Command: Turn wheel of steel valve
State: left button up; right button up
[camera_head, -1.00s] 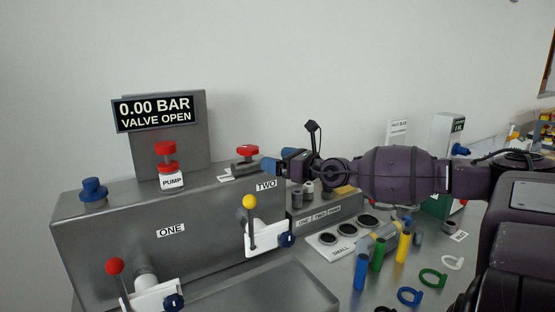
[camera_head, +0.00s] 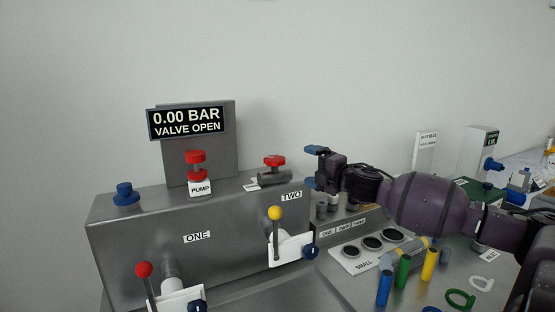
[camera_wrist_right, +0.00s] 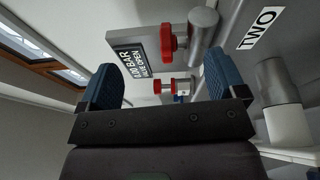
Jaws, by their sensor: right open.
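The steel valve (camera_head: 273,178) is a short grey cylinder with a red wheel (camera_head: 274,161) on top. It sits on top of the grey cabinet, left of the TWO label. My right gripper (camera_head: 312,167) is just right of the valve, open and empty, with one blue finger above the other in the head view. In the right wrist view the red wheel (camera_wrist_right: 167,42) and the grey valve body (camera_wrist_right: 203,27) show ahead, beyond the open fingers (camera_wrist_right: 163,62). A gap separates the fingers from the wheel. My left gripper is not in view.
A red PUMP knob (camera_head: 196,165) and a blue knob (camera_head: 126,194) stand on the cabinet (camera_head: 130,245). The display (camera_head: 186,122) reads 0.00 BAR, VALVE OPEN. Yellow (camera_head: 275,213) and red-tipped (camera_head: 144,270) levers are in front.

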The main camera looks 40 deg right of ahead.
aim_at(283, 161)
jog(key=shift+w+a+r+m+y+p, duration=0.15)
jog(key=shift+w+a+m+y, duration=0.4)
jog(key=shift+w+m, duration=1.75)
jog(key=shift+w+a+f+m+y+p, duration=0.1)
jog(key=shift+w+a+m+y, duration=0.5)
jog(key=shift+m, duration=2.9)
jog(key=shift+w+a+r+m+y+p, duration=0.15)
jog(key=shift+w+a+m, duration=0.45)
jog(key=shift+w+m, duration=1.95)
jog(key=shift+s+f+m, duration=0.1)
jog(key=shift+s+m, duration=0.25)
jog(key=shift+s, duration=0.05)
jog(key=c, duration=0.9)
